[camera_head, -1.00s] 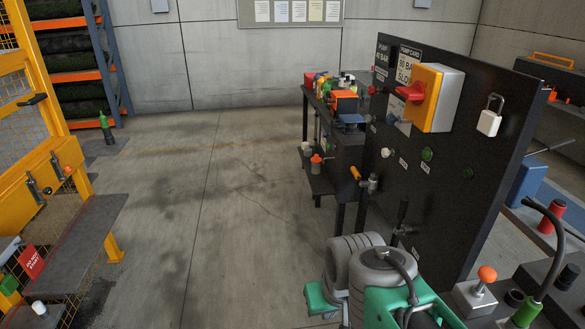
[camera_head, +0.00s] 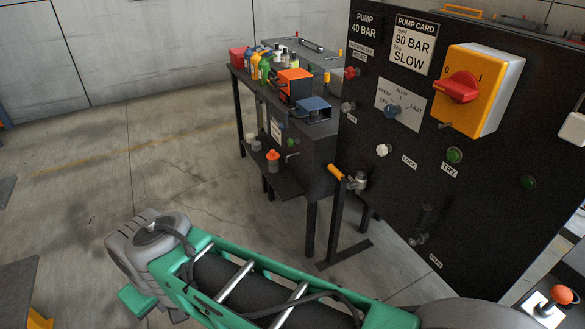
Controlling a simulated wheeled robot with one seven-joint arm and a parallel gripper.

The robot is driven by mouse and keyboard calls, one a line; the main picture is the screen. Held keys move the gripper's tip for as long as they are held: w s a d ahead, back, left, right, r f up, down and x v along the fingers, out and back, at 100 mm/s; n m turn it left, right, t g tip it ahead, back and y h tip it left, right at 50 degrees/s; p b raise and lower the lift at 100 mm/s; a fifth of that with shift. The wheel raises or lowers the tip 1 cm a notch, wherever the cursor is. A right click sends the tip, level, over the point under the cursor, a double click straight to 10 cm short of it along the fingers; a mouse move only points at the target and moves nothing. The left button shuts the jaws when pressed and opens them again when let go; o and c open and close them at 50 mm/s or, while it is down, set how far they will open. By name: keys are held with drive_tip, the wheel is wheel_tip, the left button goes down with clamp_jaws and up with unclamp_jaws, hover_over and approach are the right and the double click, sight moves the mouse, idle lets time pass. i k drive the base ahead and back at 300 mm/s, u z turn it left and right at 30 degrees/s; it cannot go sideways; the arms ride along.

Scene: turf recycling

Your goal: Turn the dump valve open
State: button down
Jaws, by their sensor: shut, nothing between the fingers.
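Two valve-like fittings show on the dark control panel (camera_head: 465,185). One is a metal valve with a yellow-orange handle (camera_head: 336,172), which points up and left from its body. The other is a dark lever fitting (camera_head: 421,225) lower down, with a small label below it that is too small to read. I cannot tell which of them is the dump valve. My green and grey arm crosses the lower part of the view, apart from both fittings in the picture. My gripper is not in view.
The panel carries a yellow switch box (camera_head: 490,88) with a red knob, a blue selector knob (camera_head: 392,111) and several buttons. A dark bench (camera_head: 262,125) with bottles and boxes stands behind it. Bare floor (camera_head: 130,150) lies to the left.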

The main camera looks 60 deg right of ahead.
sight(350, 185)
drive_tip(key=z, duration=0.5)
drive_tip(key=i, duration=1.65)
drive_tip(key=z, duration=0.75)
